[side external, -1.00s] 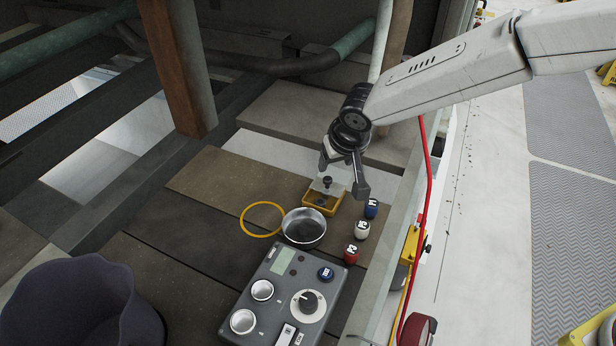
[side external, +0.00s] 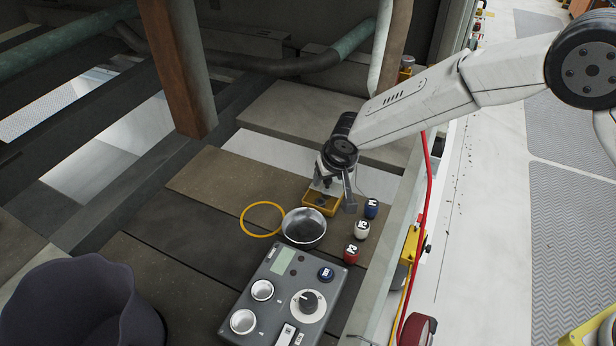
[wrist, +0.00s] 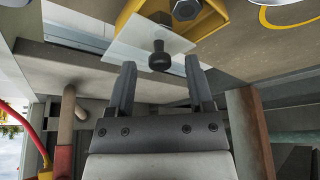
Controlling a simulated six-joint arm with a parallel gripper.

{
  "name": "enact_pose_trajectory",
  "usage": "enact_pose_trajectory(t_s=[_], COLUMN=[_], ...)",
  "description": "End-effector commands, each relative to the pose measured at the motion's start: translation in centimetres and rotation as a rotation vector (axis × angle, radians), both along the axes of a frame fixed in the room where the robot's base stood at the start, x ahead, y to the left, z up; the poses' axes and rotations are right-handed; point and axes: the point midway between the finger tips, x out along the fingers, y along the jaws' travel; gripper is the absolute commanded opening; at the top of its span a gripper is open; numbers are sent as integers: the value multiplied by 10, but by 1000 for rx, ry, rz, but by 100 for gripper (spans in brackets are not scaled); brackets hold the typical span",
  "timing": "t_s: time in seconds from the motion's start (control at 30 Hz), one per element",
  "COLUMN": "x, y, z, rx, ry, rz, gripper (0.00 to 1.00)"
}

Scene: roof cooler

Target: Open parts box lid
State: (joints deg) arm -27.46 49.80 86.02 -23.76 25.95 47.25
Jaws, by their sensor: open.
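The parts box (side external: 312,206) is a small yellow box on the boards, behind the metal bowl. In the wrist view its yellow edge (wrist: 211,18) shows at the top with dark hex-shaped parts. A clear, pale lid (wrist: 128,42) with a black knob (wrist: 159,58) shows at the box. Whether the lid lies flat or is tilted I cannot tell. My gripper (wrist: 160,65) is open, its fingertips on either side of the knob with gaps on both sides. In the side view my gripper (side external: 335,193) is right over the box and hides much of the lid.
A metal bowl (side external: 304,228) and a yellow ring (side external: 262,219) lie in front of the box. Blue (side external: 371,208), white (side external: 362,230) and red (side external: 351,254) small containers stand to its right. A grey control panel (side external: 284,300) is nearer. A red hose (side external: 424,190) runs along the right.

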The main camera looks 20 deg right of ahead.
Motion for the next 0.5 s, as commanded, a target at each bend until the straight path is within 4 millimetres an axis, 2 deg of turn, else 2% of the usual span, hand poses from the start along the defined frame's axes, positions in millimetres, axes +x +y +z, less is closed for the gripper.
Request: enact_pose_trajectory(t_s=[0.33,0.37,0.5], x=[1,1,1], y=[0,0,0], z=[-3,-3,-3], rx=[0,0,0], ry=[0,0,0], rz=[0,0,0], gripper=[67,64,19])
